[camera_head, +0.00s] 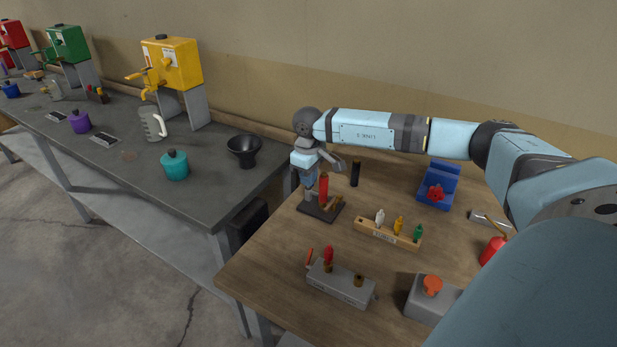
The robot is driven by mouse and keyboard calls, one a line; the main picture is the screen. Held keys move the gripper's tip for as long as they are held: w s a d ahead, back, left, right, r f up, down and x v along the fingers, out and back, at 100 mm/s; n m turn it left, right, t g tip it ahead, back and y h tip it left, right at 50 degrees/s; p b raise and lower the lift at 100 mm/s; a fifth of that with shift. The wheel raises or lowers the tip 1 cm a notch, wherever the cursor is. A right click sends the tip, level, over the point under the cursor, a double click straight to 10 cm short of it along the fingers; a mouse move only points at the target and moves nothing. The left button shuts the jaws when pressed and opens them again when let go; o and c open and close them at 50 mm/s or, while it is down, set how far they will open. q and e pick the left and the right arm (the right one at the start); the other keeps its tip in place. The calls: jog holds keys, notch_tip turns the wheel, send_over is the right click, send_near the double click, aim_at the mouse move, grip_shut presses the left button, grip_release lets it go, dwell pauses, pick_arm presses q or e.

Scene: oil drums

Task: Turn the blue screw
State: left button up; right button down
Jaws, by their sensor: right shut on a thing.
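My right arm reaches in from the right and its gripper (309,183) points down at the left edge of the wooden table. It is shut on what looks like the blue screw, seen only as a bit of blue between the fingers and mostly hidden by them. Below it is a small dark base plate (318,214) near the table's left edge. A red upright piece (323,187) stands on this plate just right of the gripper, with a small brown piece (335,203) beside it. My left gripper does not show.
A black cylinder (355,173) stands behind the plate. A grey table (215,180) with a black funnel (244,151) stands at the left.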

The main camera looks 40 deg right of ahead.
jog(key=m+b, duration=0.1)
jog(key=m, duration=0.2)
jog(key=shift+f, duration=0.1)
jog(key=m+b, duration=0.1)
jog(key=m, duration=0.3)
jog(key=shift+m, duration=0.4)
jog(key=m+b, duration=0.1)
jog(key=m, duration=0.3)
jog(key=shift+m, duration=0.3)
jog(key=m, duration=0.4)
jog(key=shift+m+b, duration=0.3)
jog(key=m, duration=1.2)
jog(key=shift+m, duration=0.3)
jog(key=m, duration=0.4)
jog(key=shift+m+p, duration=0.3)
